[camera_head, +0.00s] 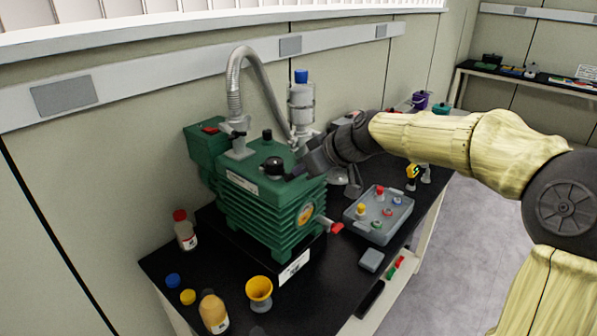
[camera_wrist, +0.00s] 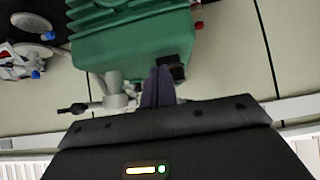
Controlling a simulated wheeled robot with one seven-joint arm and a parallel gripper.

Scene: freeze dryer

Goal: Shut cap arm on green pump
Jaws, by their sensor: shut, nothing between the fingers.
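The green pump (camera_head: 262,205) stands on the black bench in the head view, its ribbed side facing the front right. A round black cap (camera_head: 272,164) is on its top. I cannot tell whether the cap arm lies fully down. My gripper (camera_head: 297,172) reaches in from the right, its fingertips close beside the cap; contact is unclear. In the wrist view the pump's green casing (camera_wrist: 135,42) fills the upper middle. My gripper (camera_wrist: 158,72) is shut and empty there, with a small black part (camera_wrist: 177,67) just right of the fingers.
A corrugated metal hose (camera_head: 235,90) rises from the pump to a clear blue-capped vessel (camera_head: 301,105) behind. A grey tray (camera_head: 368,233) of small coloured parts sits to the right. A yellow funnel (camera_head: 259,290) and bottles (camera_head: 213,312) stand in front.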

